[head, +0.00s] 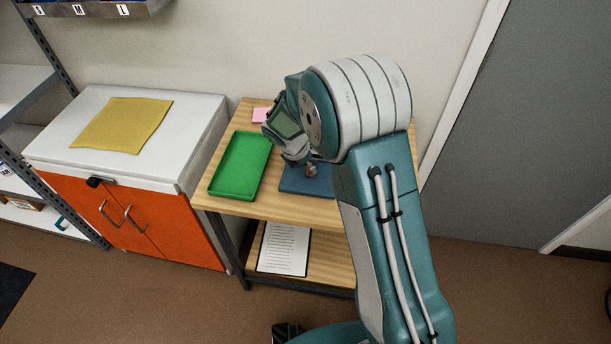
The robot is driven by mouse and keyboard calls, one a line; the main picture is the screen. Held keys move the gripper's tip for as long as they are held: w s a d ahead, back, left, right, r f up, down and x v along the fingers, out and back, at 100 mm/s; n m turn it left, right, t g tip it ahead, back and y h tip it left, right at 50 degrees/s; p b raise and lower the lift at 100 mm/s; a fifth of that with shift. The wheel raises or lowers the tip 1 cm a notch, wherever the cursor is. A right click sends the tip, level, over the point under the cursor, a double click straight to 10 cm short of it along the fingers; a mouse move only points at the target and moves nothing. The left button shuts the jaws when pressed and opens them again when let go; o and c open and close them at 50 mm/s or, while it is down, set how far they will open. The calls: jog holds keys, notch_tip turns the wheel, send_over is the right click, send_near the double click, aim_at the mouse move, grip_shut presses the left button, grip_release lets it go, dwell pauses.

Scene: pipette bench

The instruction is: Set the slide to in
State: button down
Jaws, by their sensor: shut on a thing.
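My gripper (308,165) is low over the wooden bench (262,207), pointing down at a blue mat or plate (300,183). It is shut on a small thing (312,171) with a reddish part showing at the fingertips. My arm and wrist hide most of that thing and the right side of the blue piece. I cannot tell whether the held thing touches the blue piece. No slide can be clearly made out, so its position cannot be told.
A green tray (222,191) lies left of the blue piece. A pink pad (261,115) is behind. A clipboard (285,248) lies on the lower shelf. At left stands a white-topped orange cabinet (165,228) with a yellow cloth (122,124). A grey door (520,120) is at right.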

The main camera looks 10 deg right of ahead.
jog(key=shift+w, duration=0.2)
jog(key=c, duration=0.8)
grip_release()
jog(key=o, duration=0.4)
jog(key=shift+w+d+f, duration=0.1)
jog(key=shift+w, duration=0.05)
jog(key=v, duration=1.2)
